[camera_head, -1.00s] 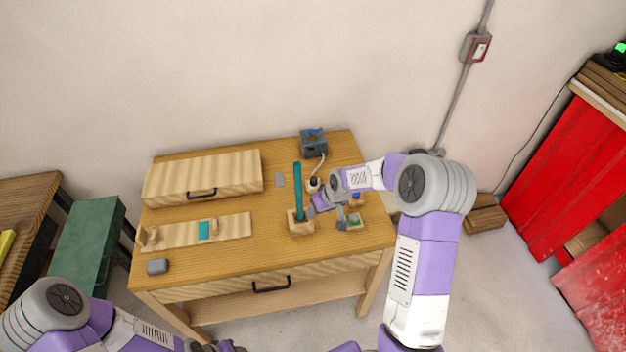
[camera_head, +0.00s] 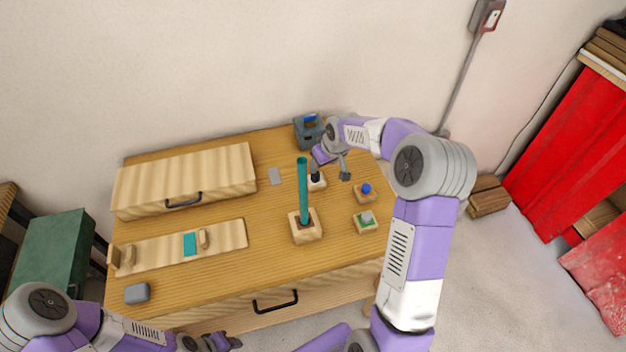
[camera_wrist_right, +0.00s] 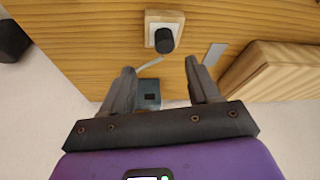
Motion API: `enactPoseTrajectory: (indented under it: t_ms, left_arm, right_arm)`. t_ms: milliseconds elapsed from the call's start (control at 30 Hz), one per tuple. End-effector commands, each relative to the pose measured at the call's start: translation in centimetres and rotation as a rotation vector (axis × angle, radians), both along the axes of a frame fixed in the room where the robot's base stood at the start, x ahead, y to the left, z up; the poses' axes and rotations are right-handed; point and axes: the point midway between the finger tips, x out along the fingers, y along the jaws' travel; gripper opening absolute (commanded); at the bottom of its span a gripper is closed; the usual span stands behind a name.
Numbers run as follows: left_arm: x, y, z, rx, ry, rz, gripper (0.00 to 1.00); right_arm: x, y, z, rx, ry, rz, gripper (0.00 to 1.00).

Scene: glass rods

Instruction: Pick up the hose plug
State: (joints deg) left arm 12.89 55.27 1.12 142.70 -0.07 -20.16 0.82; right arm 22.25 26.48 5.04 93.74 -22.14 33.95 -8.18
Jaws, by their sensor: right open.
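The hose plug (camera_head: 315,177), a black cylinder, sits in a small pale wooden block on the table, near the right gripper in the head view. In the right wrist view the black plug (camera_wrist_right: 164,40) stands in its block beyond the fingertips, with a pale hose running from beside it toward a grey box. My right gripper (camera_head: 330,169) is open, its fingers apart and empty; the wrist view also shows it (camera_wrist_right: 160,68), with the plug outside the finger gap. My left gripper (camera_head: 227,342) is low at the bottom edge, its jaws unclear.
A teal rod (camera_head: 304,190) stands upright in a wooden holder (camera_head: 306,234) in front of the plug. The grey box (camera_head: 308,133) is behind. A drawer box (camera_head: 185,180) occupies the left.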

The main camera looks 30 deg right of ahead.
Motion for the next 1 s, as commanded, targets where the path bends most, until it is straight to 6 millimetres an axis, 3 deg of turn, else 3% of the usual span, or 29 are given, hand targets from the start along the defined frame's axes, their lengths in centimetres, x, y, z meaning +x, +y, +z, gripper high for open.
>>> enactPoseTrajectory:
  t_ms: [500,833,1000]
  left_arm:
    - [0.0,0.0,-0.8,0.0,0.0,0.0,0.4]
    - [0.0,0.0,-0.9,0.0,0.0,0.0,0.4]
    - [0.0,0.0,-0.9,0.0,0.0,0.0,0.4]
  right_arm:
    - [2.7,0.9,-6.0,0.001,0.001,-0.001,0.61]
    - [3.0,0.9,-6.6,0.0,-0.001,0.0,0.61]
    - [3.0,0.9,-6.6,0.0,-0.001,0.0,0.36]
